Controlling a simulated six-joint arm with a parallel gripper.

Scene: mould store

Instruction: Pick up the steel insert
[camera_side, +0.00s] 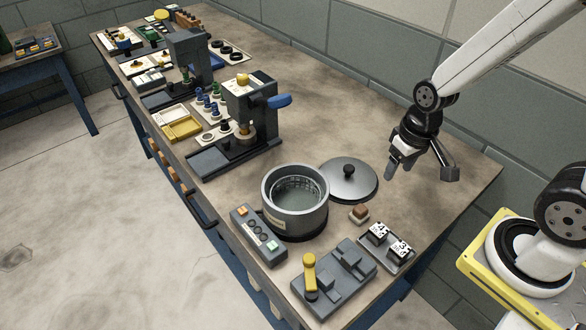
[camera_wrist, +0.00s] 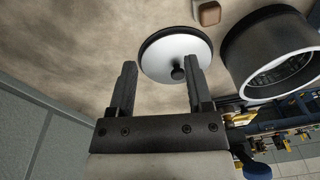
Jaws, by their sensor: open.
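I cannot tell for sure which piece is the steel insert. Two small black-and-white marked blocks (camera_side: 378,230) sit on a grey tray (camera_side: 372,250) at the front right of the bench in the side view. A small brown-topped block (camera_side: 359,212) lies between them and the round lid; it also shows at the top of the wrist view (camera_wrist: 208,13). My gripper (camera_side: 420,172) is open and empty, raised over the right part of the bench.
A grey pot (camera_side: 295,222) with a mesh inside stands left of the lid (camera_side: 347,180). A control box (camera_side: 258,236) and a dark fixture with a yellow handle (camera_side: 334,277) are in front. A press (camera_side: 249,110) stands farther back. The bench right of the lid looks clear.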

